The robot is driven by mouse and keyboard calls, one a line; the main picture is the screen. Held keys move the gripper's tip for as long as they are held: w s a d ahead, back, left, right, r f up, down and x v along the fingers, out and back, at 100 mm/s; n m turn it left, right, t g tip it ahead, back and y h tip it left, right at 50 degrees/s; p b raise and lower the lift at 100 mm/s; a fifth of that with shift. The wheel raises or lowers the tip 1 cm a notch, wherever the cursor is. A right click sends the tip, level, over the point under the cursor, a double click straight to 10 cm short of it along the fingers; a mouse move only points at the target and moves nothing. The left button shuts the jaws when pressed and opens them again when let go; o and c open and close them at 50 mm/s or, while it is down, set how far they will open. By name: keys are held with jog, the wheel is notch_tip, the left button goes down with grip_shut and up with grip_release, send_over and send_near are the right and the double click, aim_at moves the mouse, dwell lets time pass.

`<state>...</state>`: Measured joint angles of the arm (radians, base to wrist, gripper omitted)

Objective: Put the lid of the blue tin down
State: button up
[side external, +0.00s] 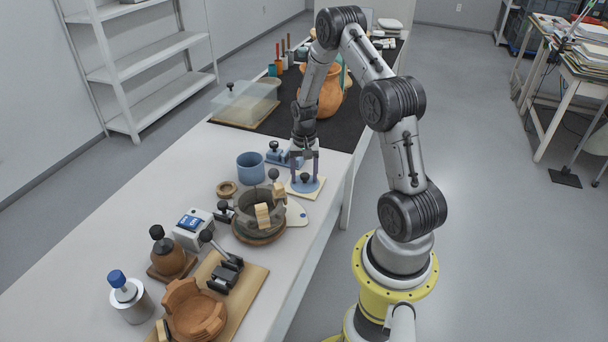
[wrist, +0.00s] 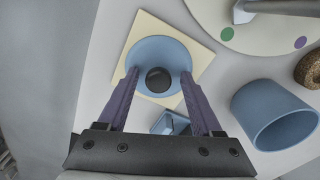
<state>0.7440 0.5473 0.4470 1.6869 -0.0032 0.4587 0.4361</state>
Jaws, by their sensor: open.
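The lid is a round blue disc with a black knob. In the wrist view the lid (wrist: 158,50) lies over a cream square pad (wrist: 203,52), and in the side view the lid (side external: 308,187) shows on the pad (side external: 319,193) near the table's edge. My gripper (wrist: 160,75) is open, with its two purple fingers on either side of the knob and apart from it. In the side view my gripper (side external: 304,170) points down at the lid. The open blue tin (side external: 251,168) stands to the left; it also shows in the wrist view (wrist: 270,115).
A small blue clamp-like fixture (side external: 276,154) stands close to my gripper. A grey-brown pot (side external: 259,218) with clamps stands in front on a round base. A cork ring (side external: 227,188) lies beside the tin. A white palette-shaped board (wrist: 245,25) lies close to the pad.

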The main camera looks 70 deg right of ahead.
aim_at(304, 175)
notch_tip(304, 175, up, 12)
jog(key=w+a+r+n+t, duration=0.1)
jog(key=a+r+n, duration=0.2)
jog(key=a+r, duration=0.55)
jog(key=s+a+r+n+t+h, duration=0.1)
jog(key=s+a+r+n, duration=0.2)
jog(key=a+r, duration=0.3)
jog(key=s+a+r+n+t, duration=0.2)
jog(key=s+a+r+n, duration=0.15)
jog(key=a, duration=0.45)
jog(key=s+a+n+t+y, duration=0.1)
jog(key=s+a+n, duration=0.3)
jog(key=s, duration=0.5)
jog(key=shift+a+r+t, duration=0.25)
jog(key=shift+a+t, duration=0.05)
jog(key=shift+a, duration=0.75)
